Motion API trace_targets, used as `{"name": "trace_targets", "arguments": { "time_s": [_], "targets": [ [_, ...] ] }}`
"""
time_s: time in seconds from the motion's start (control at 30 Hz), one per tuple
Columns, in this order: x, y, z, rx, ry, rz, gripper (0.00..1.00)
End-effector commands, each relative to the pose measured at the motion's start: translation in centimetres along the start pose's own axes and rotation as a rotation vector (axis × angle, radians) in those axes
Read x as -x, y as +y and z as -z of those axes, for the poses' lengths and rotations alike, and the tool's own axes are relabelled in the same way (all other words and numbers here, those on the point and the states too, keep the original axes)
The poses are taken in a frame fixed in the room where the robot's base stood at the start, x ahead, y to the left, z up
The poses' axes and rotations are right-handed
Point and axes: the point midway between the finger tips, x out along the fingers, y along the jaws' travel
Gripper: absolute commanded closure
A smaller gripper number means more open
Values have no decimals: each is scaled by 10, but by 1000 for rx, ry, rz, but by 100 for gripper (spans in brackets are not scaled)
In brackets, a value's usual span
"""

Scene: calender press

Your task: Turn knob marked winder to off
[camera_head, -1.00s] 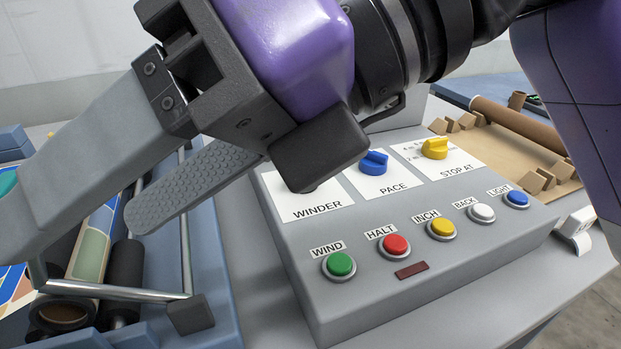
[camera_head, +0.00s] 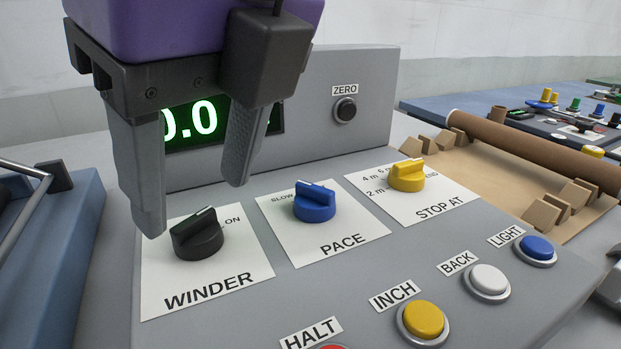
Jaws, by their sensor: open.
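The black WINDER knob (camera_head: 197,236) sits on a white label plate (camera_head: 225,281) at the left of the grey control panel. Its white pointer line points up and to the right, near the printed word ON. The OFF mark is not visible; the knob or my finger may cover it. My gripper (camera_head: 192,205) is open and empty, pointing down just above and behind the knob. Its left finger ends near the knob's upper left, its right finger up and to the right of the knob. The fingers appear apart from the knob.
The blue PACE knob (camera_head: 315,204) and yellow STOP AT knob (camera_head: 407,176) stand to the right. Push buttons, including yellow INCH (camera_head: 423,320), line the front. Behind, an upright housing carries a green display (camera_head: 187,121) and the ZERO button (camera_head: 345,110).

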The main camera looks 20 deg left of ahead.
Motion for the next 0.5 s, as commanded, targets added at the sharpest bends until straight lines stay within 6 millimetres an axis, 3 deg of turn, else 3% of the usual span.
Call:
{"name": "trace_targets", "arguments": {
  "time_s": [0.03,0.2,0.5],
  "targets": [
    [-11,0,1,1,1,-2,41],
    [-30,1,1,2,-1,-2,41],
    [-38,0,0,1,-1,-1,41]
  ]
}}
